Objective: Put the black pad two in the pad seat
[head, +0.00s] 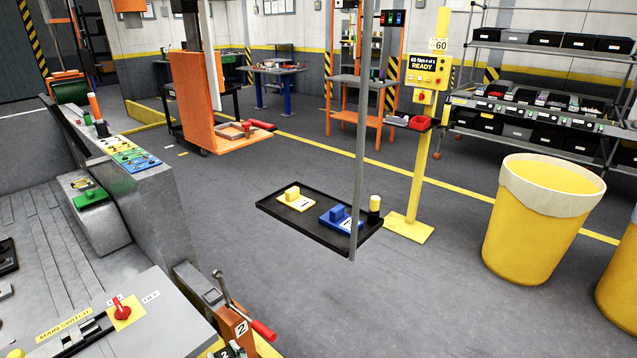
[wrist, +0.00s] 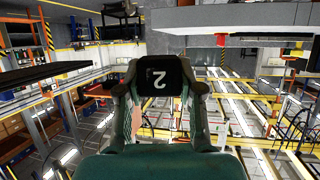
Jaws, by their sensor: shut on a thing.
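In the wrist view my gripper (wrist: 160,84) is shut on a black pad (wrist: 160,68). The pad shows a white "2", upside down in this view, and sits between the two green-grey fingers. My gripper and this pad are not seen in the head view. I cannot make out for certain which part is the pad seat. A grey machine (head: 163,186) stands at the left of the head view, with a lever block marked "2" (head: 240,328) at its near end.
A yellow bin (head: 535,225) is at right. A grey slab (wrist: 230,16) hangs across the wrist view's upper right.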

